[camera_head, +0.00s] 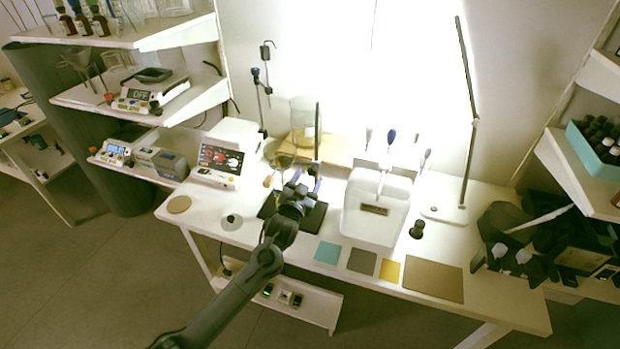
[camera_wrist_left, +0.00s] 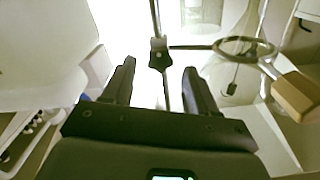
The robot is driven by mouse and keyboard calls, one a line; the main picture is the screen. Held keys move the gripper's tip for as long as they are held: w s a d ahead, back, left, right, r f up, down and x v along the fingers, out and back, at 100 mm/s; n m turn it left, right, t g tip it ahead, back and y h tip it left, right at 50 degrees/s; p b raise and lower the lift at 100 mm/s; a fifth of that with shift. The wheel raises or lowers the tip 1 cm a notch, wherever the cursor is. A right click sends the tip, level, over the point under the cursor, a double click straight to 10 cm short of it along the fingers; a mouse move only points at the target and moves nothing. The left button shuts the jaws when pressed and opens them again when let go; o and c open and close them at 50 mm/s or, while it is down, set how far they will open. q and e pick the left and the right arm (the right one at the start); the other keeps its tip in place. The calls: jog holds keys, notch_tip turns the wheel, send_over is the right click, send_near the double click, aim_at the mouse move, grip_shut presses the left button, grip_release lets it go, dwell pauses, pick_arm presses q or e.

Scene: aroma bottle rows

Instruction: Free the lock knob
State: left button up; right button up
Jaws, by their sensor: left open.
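A lab stand has a thin upright rod (camera_head: 318,128) rising from a dark base plate (camera_head: 315,217) on the white table. In the left wrist view, a dark and pale clamp boss (camera_wrist_left: 159,53) sits on the rod. A ring (camera_wrist_left: 243,47) reaches right from it. My left gripper (camera_head: 299,180) is in front of the stand. In the left wrist view, its two fingers (camera_wrist_left: 160,78) are apart, with the boss and rod showing between the tips. Nothing is held, and I cannot tell whether they touch. My right gripper is not in view.
A white machine (camera_head: 372,205) stands close right of the stand. A box with a screen (camera_head: 218,165) stands left. Coloured mats, including a teal one (camera_head: 328,252), lie along the front edge.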

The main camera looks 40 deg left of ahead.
aim_at(312, 171)
pick_arm(q)
jog(key=shift+x, duration=1.05)
jog(key=shift+c, duration=0.3)
jog(key=c, duration=1)
